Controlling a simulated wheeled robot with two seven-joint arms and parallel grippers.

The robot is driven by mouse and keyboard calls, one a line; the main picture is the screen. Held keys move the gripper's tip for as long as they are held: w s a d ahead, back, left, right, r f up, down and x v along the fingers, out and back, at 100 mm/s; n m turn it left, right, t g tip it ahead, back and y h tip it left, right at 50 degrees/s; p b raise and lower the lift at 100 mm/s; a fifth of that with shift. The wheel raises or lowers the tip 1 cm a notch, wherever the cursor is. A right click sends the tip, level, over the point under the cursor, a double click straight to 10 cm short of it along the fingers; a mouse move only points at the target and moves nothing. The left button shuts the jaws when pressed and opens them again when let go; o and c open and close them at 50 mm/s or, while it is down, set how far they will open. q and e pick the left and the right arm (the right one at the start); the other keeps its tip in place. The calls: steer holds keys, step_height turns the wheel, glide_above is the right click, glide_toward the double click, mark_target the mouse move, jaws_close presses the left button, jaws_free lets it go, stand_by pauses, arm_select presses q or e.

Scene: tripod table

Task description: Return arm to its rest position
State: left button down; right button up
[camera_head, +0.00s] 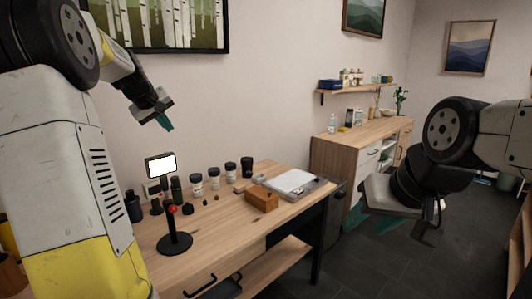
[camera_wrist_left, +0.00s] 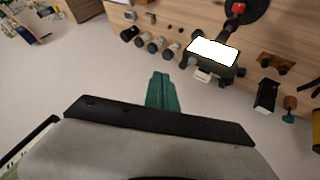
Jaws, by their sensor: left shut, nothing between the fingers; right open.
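My left gripper (camera_head: 164,122) hangs in the air at the upper left of the head view, in front of the wall and above the table. Its teal fingers (camera_wrist_left: 162,92) are together and empty in the left wrist view. My right gripper (camera_head: 367,216) is at the right of the head view, over the dark floor, with its teal fingers apart. Much of it is hidden behind my right wrist. Neither gripper touches anything that I can see.
A wooden table (camera_head: 228,222) bears a black tripod with a red ball (camera_head: 172,209), a lit screen (camera_head: 161,165), several jars, a wooden box (camera_head: 262,199) and a white tray (camera_head: 292,181). A cabinet (camera_head: 338,151) stands behind on the right. The floor between is clear.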

arm_select(q)
steer(key=s+d+r+m, duration=0.1)
steer(key=s+d+m, duration=0.1)
steer(key=s+d, duration=0.65)
steer(key=s+d+f+m+g+h, duration=0.1)
steer(key=s+d+f+m, duration=0.2)
steer(key=s+d, duration=0.5)
steer(key=s+d+f+m+g+h, duration=0.1)
steer(key=s+d+f+m, duration=0.3)
steer(key=s, duration=1.1)
steer(key=d+f, duration=0.2)
steer(key=d, duration=0.2)
steer(key=shift+s+g, duration=0.3)
steer(key=shift+d, duration=0.1)
